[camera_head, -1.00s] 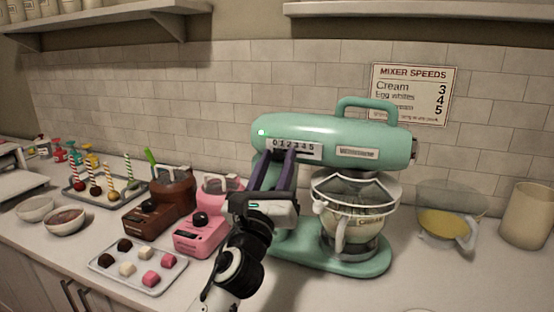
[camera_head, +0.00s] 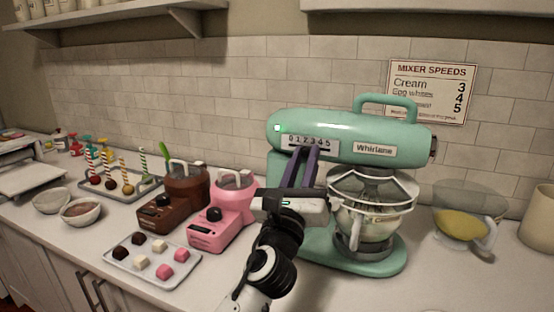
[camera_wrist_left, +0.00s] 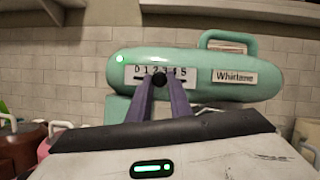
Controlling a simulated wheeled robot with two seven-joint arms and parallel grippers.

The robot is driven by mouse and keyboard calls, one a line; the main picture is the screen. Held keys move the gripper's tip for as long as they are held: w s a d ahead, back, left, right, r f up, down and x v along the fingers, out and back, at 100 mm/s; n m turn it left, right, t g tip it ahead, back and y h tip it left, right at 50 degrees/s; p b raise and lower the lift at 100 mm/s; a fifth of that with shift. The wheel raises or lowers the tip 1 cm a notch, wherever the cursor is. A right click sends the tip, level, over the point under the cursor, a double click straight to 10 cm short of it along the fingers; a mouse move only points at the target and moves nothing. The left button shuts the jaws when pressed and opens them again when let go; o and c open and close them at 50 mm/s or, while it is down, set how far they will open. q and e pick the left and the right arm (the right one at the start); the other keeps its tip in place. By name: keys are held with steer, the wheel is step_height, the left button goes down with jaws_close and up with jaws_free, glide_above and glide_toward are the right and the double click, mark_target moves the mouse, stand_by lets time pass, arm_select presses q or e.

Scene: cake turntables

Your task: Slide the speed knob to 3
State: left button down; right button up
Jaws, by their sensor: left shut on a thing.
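The mint-green mixer (camera_head: 350,132) stands on the counter, with a white speed scale (camera_head: 310,144) marked 0 to 5 on its head. The scale also shows in the left wrist view (camera_wrist_left: 178,75). The round black speed knob (camera_wrist_left: 159,80) sits just below the digits, around 2. My left gripper (camera_head: 306,151) reaches up to the scale from the front. In the left wrist view its two purple fingers (camera_wrist_left: 160,84) are shut on the knob, one on each side. The fingers hide the knob in the head view. My right gripper is not in view.
A wall sign (camera_head: 431,91) lists mixer speeds, with Cream at 3. The mixer's glass bowl (camera_head: 368,215) is right of my left arm. Pink (camera_head: 222,215) and brown (camera_head: 180,195) melting pots and a sweets tray (camera_head: 128,279) stand left. A yellow-filled jug (camera_head: 466,226) stands right.

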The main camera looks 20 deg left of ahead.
arm_select(q)
steer(key=shift+d+f, duration=0.1)
steer(key=shift+d, duration=0.2)
steer(key=c, duration=1.7)
jaws_free()
steer(key=shift+a, duration=0.1)
steer(key=b+v, duration=0.1)
steer(key=v, duration=0.9)
steer(key=shift+s, duration=0.15)
